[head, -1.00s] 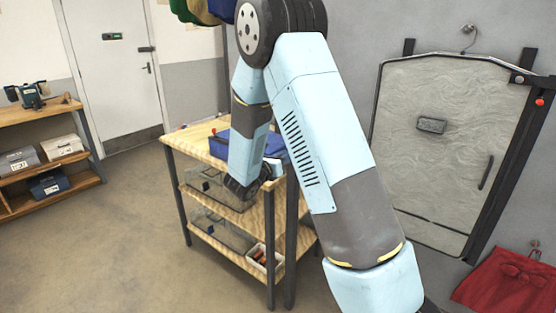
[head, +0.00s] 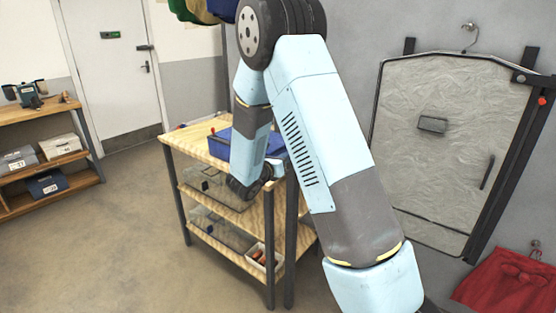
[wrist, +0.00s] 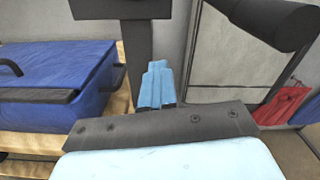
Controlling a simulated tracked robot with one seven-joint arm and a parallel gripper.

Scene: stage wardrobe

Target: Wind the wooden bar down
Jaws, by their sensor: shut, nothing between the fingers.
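My gripper (wrist: 157,88) shows its light-blue fingers closed together in the wrist view, with nothing between them. A thick dark cylinder (wrist: 265,20) is close to the camera at upper right, apart from the fingertips in the picture; I cannot tell whether it is a crank grip. A dark upright post (wrist: 138,45) with a cross plate stands behind the fingers. In the head view my arm hides the fingers. I do not see the wooden bar in either view. Coloured clothes (head: 205,10) hang at the top edge, and their support is out of frame.
A wooden shelf cart (head: 195,150) carries a blue case (head: 218,146), also left in the wrist view (wrist: 60,80). A grey garment bag (head: 430,150) hangs on the right wall, above a red cloth (head: 505,285). Open floor (head: 120,230) lies left of the cart.

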